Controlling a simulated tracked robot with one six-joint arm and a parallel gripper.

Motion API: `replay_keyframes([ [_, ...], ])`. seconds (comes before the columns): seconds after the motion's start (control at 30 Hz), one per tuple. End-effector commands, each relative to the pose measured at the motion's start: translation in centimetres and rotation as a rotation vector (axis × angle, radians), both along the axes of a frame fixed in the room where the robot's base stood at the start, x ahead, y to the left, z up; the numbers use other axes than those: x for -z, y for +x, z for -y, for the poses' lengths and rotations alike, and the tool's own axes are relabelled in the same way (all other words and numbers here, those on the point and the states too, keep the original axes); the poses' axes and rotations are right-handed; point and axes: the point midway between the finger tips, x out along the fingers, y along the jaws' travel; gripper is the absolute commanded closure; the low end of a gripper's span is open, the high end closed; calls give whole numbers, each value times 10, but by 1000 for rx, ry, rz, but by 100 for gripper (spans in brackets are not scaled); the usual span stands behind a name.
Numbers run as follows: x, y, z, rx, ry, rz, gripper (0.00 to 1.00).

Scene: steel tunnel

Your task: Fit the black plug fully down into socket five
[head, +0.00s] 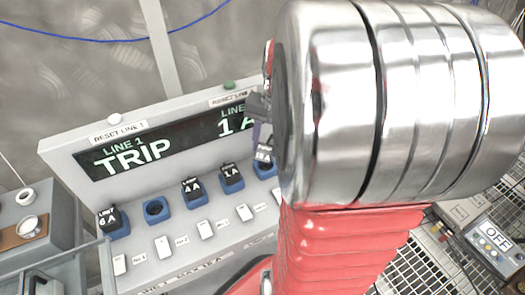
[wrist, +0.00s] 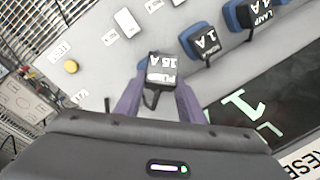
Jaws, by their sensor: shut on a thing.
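The black plug (wrist: 162,69), labelled 15 A, is held between the purple fingers of my gripper (wrist: 160,84) in the wrist view. In the head view the plug (head: 264,150) shows just left of my silver arm link, which hides most of my gripper. The blue fifth socket (head: 266,170) from the left is directly below the plug and partly covered by it. A sliver of blue shows behind the plug in the wrist view. I cannot tell whether the plug touches the socket or hangs slightly above it.
Plugs marked 6 A (head: 112,221), 4 A (head: 194,192) and 1 A (head: 231,177) sit in blue sockets. The second socket (head: 157,210) is empty. White switches (head: 163,247) line the front. A display (head: 150,150) reading TRIP stands behind. A device marked OFF (head: 495,240) is at right.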

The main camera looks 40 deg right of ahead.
Motion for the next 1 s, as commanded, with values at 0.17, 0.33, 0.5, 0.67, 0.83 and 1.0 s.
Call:
replay_keyframes([
  [0.17,7,0,-1,0,2,-2,98],
  [0.33,31,0,-1,-1,3,-3,98],
  [0.5,45,0,-1,-2,0,-1,98],
  [0.67,46,1,0,-3,-1,1,98],
  [0.83,47,1,-1,-3,0,0,98],
  [1.0,49,1,-1,-3,1,0,59],
])
